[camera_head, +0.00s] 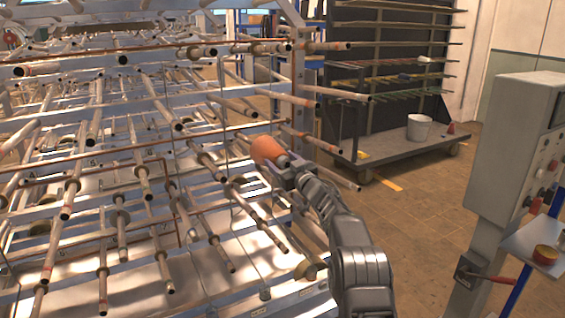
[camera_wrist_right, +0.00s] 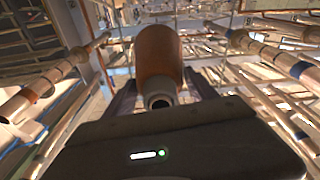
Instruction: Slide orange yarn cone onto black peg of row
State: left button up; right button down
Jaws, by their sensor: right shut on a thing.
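The orange yarn cone (camera_head: 267,150) is in my right gripper (camera_head: 286,168), held among the pegs at the right side of the rack. In the right wrist view the cone (camera_wrist_right: 158,62) points away, with the open end of its pale tube facing the camera. The right gripper's fingers (camera_wrist_right: 160,98) are closed on the cone from both sides. Several rod-like pegs stick out of the rack around it, such as one peg (camera_head: 318,143) to its right and one peg (camera_head: 262,228) below it. I cannot tell which is the black peg of the row. My left gripper is out of view.
The metal rack (camera_head: 298,75) with many protruding pegs fills the left half. A control cabinet (camera_head: 512,150) stands at the right. A dark shelf cart (camera_head: 385,155) with a white bucket (camera_head: 419,128) stands behind. The brown floor (camera_head: 420,215) between them is clear.

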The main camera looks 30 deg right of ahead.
jog(key=shift+w, duration=0.65)
jog(key=shift+c, duration=1.4)
grip_release()
jog(key=shift+s, duration=0.1)
jog(key=shift+o, duration=0.5)
jog(key=shift+f, duration=0.15)
jog(key=shift+s, duration=0.1)
jog(key=shift+s+d+b, duration=0.1)
jog(key=shift+s+b, duration=0.15)
jog(key=shift+b, duration=0.25)
pick_arm(q)
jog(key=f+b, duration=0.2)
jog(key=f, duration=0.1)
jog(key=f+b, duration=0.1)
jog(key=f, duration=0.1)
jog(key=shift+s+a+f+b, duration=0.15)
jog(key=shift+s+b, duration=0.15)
jog(key=shift+b, duration=0.1)
pick_arm(e)
jog(key=s, duration=0.7)
jog(key=shift+f, duration=0.15)
